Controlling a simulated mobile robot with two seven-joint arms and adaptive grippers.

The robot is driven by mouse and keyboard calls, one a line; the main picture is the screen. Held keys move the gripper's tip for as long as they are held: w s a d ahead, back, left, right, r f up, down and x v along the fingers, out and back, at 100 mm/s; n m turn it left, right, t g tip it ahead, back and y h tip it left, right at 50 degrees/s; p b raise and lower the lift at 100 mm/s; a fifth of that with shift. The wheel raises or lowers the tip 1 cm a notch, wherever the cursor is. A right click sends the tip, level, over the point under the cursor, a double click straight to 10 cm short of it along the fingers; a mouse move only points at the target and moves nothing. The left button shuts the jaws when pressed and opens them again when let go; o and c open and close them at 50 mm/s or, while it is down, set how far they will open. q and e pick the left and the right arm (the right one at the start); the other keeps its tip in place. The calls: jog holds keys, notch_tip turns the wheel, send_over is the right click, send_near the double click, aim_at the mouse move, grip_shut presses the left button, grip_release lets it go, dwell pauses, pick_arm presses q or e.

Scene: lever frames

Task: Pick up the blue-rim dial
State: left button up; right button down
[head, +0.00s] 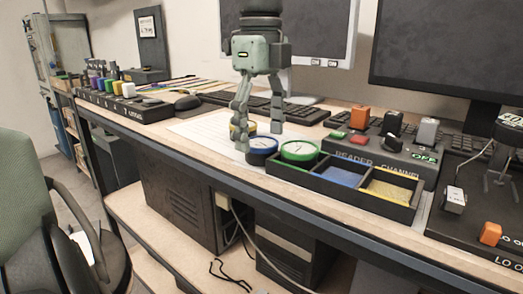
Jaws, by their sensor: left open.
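The blue-rim dial (262,151) has a pale face and lies on the desk, close to the left end of the tray. My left gripper (259,141) points down with its fingers apart, just above and behind the blue-rim dial. I cannot tell whether a fingertip touches it. What looks like my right gripper (501,184) is partly cut off at the right edge.
The black tray (347,199) has green, blue and yellow compartments. A reader box (378,158) with colored blocks stands behind it. Keyboards, monitors and a mouse (188,102) are further back. A row of colored knobs is at left; a chair (25,200) stands front left.

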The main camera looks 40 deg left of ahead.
pick_arm(q)
jog(key=shift+f, duration=0.6)
jog(key=shift+w, duration=0.1)
jog(key=c, duration=1.3)
jog(key=shift+r, duration=0.1)
